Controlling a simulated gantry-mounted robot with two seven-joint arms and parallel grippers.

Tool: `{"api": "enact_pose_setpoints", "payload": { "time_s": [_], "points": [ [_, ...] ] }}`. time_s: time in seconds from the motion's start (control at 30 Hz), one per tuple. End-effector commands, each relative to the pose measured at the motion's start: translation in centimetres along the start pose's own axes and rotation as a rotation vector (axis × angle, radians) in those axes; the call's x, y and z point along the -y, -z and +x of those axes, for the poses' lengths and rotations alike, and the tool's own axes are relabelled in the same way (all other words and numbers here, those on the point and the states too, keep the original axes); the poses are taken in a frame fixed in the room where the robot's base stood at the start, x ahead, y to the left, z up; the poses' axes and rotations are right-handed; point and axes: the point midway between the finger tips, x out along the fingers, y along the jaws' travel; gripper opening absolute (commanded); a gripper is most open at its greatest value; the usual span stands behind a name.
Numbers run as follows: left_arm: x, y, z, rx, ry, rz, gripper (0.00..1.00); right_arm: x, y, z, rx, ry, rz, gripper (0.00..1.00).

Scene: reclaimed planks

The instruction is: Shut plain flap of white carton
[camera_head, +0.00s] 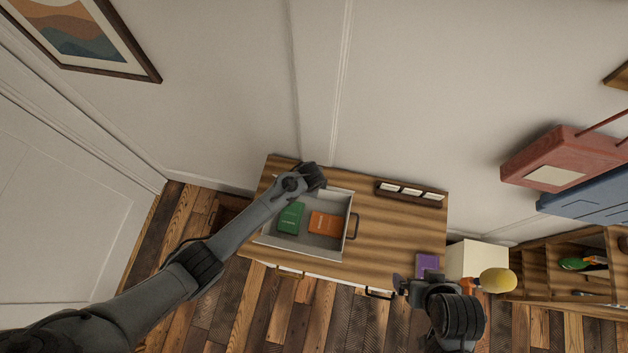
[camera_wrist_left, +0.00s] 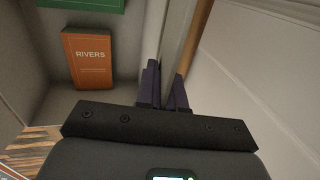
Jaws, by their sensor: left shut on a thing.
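My left gripper (camera_head: 316,176) is at the box's far edge. In the left wrist view my left gripper (camera_wrist_left: 163,88) is shut on a thin pale upright panel at the box's edge, beside the orange book (camera_wrist_left: 88,58). I cannot tell whether this panel is the plain flap or a wall. My right gripper (camera_head: 400,284) is empty-looking near the dresser's front right; its opening is unclear.
A dark rack with white labels (camera_head: 410,193) stands at the back of the dresser (camera_head: 385,235). A purple book (camera_head: 427,263) lies near the front right corner. The wall is close behind.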

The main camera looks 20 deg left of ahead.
Motion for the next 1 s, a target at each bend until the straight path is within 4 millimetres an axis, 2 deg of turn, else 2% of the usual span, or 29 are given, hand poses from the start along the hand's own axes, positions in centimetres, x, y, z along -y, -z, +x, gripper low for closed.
{"api": "enact_pose_setpoints", "payload": {
  "time_s": [0.37,0.4,0.53,0.83,1.0],
  "points": [
    [0.0,0.02,-0.01,0.0,0.007,-0.001,0.0,0.05,0.01,-0.02,0.0,0.002,0.002,1.0],
    [0.01,0.02,-0.01,0.0,0.007,-0.001,0.09,0.05,0.0,-0.01,0.001,0.002,0.002,1.0],
    [0.0,0.0,-0.01,0.0,0.006,-0.001,0.29,0.03,0.0,-0.01,0.001,0.001,0.002,1.0],
    [-0.02,-0.01,-0.04,0.0,0.006,-0.001,0.29,-0.15,-0.06,0.0,0.002,-0.005,-0.006,1.0],
    [-0.04,-0.02,-0.79,0.0,0.005,-0.001,0.29,-0.18,-0.02,-0.12,0.002,-0.005,-0.007,1.0]
  ]
}}
